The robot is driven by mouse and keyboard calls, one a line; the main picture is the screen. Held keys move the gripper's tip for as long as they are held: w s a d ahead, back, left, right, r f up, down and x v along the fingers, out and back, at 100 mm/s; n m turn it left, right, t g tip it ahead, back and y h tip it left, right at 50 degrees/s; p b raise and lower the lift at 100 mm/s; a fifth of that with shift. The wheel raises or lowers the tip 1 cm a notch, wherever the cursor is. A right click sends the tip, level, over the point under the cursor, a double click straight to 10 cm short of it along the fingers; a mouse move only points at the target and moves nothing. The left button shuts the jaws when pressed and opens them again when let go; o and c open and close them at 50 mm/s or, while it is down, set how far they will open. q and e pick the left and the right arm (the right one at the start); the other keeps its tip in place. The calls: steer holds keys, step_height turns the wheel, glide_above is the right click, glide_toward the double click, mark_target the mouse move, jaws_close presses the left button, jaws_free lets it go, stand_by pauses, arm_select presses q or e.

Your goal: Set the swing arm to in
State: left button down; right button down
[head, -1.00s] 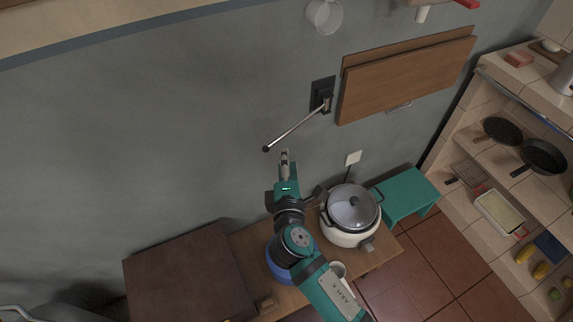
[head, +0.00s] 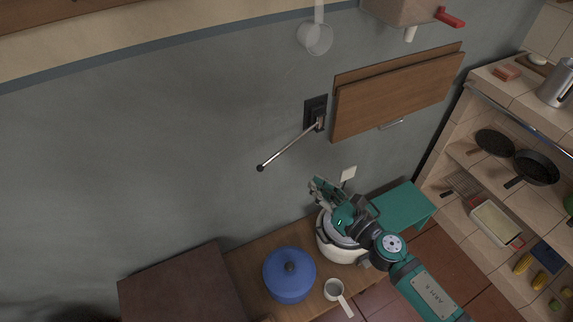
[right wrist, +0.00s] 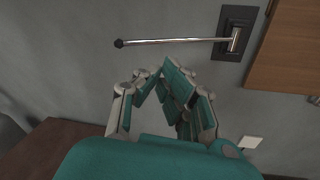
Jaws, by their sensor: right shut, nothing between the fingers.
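The swing arm (head: 287,150) is a thin metal rod with a dark knob at its free end, hinged on a black wall bracket (head: 315,112). In the head view it juts down-left from the bracket. It also shows in the right wrist view (right wrist: 172,41), running left from its bracket, with its knob at the left end. My right gripper (head: 317,184) is shut and empty, below the bracket and in front of the cooker. In the right wrist view its fingertips (right wrist: 166,66) are below the rod and appear apart from it. My left gripper is out of view.
A wooden fold-up panel (head: 395,100) is on the wall right of the bracket. Below are a white cooker (head: 335,248), partly hidden by my right arm, a blue pot (head: 289,277), a cup (head: 335,290) and a teal stool (head: 410,203). The wall left of the rod is bare.

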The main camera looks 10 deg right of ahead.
mark_target(293, 142)
steer(key=w+a+n+g+y+p, duration=0.2)
steer(key=w+a+n, duration=0.3)
steer(key=w, duration=0.3)
steer(key=shift+w+a+f+n+g+p, duration=0.35)
steer(key=shift+a+f+p, duration=0.1)
steer(key=shift+a+p, duration=0.35)
steer(key=r+b+x, duration=0.1)
steer(key=b+x, duration=0.2)
steer(key=x, duration=0.4)
steer(key=shift+w, duration=0.15)
steer(key=shift+a, duration=0.2)
